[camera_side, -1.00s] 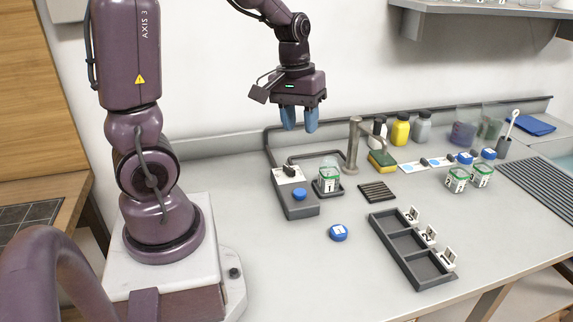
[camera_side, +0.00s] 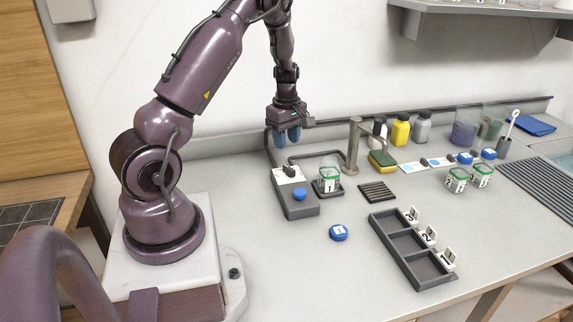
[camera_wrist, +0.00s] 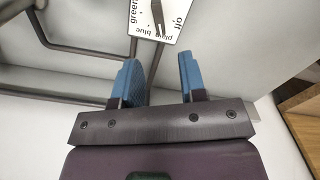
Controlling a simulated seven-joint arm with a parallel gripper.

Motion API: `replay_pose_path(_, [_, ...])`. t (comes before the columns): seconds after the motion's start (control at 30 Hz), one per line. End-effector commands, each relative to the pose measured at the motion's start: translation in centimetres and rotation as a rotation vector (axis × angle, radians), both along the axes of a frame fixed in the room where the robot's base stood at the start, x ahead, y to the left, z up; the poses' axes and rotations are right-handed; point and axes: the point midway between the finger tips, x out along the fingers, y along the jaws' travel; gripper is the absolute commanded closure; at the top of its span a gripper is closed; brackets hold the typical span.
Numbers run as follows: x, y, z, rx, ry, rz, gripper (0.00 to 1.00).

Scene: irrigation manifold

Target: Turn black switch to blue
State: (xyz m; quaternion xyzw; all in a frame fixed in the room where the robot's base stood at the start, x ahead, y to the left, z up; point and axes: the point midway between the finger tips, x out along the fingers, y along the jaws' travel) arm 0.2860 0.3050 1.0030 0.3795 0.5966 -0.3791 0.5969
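The black switch (camera_side: 290,170) sits on a white plate (camera_side: 280,178) at the back of a grey box (camera_side: 304,209). In the wrist view, the black switch (camera_wrist: 157,14) is at the top edge, partly cut off. The white plate (camera_wrist: 171,29) there reads "green", "off", and what looks like "plain" and "blue". The switch runs roughly up and down in that picture; I cannot tell which label it points to. My gripper (camera_side: 287,138) hangs fingers-down above and behind the switch, apart from it. Its blue fingers (camera_wrist: 158,65) are apart with nothing between them.
A bent pipe (camera_side: 316,156) and a tap (camera_side: 353,145) are behind. A blue cap (camera_side: 338,233) and a three-compartment tray (camera_side: 383,236) lie in front.

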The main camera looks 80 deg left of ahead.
Motion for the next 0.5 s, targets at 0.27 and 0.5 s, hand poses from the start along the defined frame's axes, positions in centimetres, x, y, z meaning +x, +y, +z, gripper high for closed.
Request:
replay_pose_path(0.27, [-0.2,0.0,-5.8,-0.003,0.004,0.000,0.62])
replay_pose_path(0.5, [-0.1,0.0,-8.1,0.000,0.001,-0.002,0.62])
